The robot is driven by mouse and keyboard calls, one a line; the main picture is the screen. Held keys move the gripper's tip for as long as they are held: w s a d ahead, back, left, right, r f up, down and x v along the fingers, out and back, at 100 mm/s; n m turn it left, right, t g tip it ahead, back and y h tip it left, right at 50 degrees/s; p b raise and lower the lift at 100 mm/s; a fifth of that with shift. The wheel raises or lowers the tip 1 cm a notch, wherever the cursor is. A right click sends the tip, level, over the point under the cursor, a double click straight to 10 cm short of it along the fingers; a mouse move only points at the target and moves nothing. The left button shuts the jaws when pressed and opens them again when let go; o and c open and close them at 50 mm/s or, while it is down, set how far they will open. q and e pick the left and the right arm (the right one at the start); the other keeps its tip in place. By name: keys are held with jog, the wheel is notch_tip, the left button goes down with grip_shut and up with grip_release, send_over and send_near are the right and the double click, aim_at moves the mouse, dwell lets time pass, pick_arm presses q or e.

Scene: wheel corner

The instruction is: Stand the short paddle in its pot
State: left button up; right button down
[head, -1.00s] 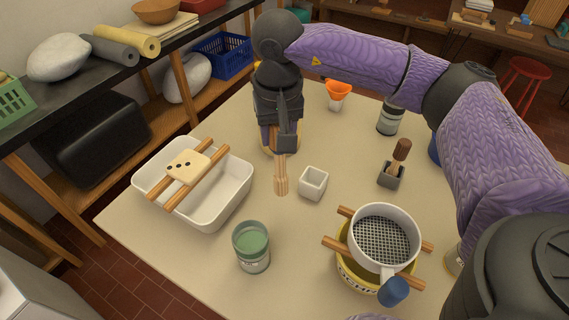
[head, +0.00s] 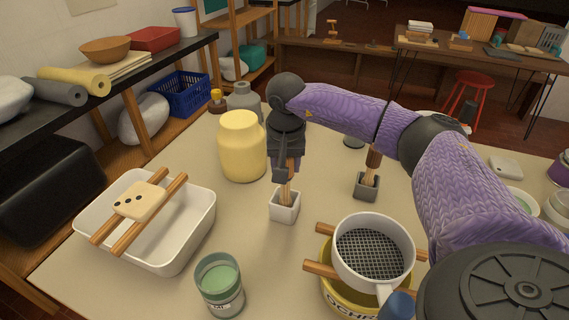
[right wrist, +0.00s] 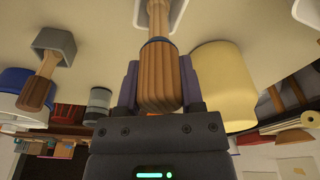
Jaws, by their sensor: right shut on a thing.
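My right gripper (head: 286,172) comes down from above and is shut on the wooden handle of the short paddle (head: 284,191). The handle also shows between the fingers in the right wrist view (right wrist: 158,80). The paddle is close to upright, and its pale lower end is inside the opening of the small white square pot (head: 284,212). The pot's walls hide the paddle's tip, so I cannot tell whether it touches the bottom. The pot stands on the table and shows at the top of the right wrist view (right wrist: 181,12). My left gripper is not in view.
A grey pot (head: 366,191) with a dark-handled paddle stands right of the white pot. A yellow jar (head: 242,148) is close behind left. A sieve (head: 340,262) sits over a yellow tub in front. A white tub (head: 184,246) and green jar (head: 220,290) stand left.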

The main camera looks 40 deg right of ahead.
jog(key=shift+c, duration=1.1)
grip_release()
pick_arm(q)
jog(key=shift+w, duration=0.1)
pick_arm(e)
jog(key=r+p, duration=0.1)
jog(key=r, duration=0.3)
jog(key=r+p, duration=0.1)
jog(key=r, duration=0.3)
jog(key=s+a+r+p, duration=0.1)
jog(key=r, duration=0.3)
jog(key=shift+s+a+p, duration=0.1)
jog(key=shift+p, duration=0.3)
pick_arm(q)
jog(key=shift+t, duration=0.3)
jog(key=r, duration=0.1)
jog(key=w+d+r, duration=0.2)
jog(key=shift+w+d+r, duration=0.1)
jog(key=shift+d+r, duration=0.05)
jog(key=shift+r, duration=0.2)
pick_arm(e)
jog(key=shift+r, duration=0.1)
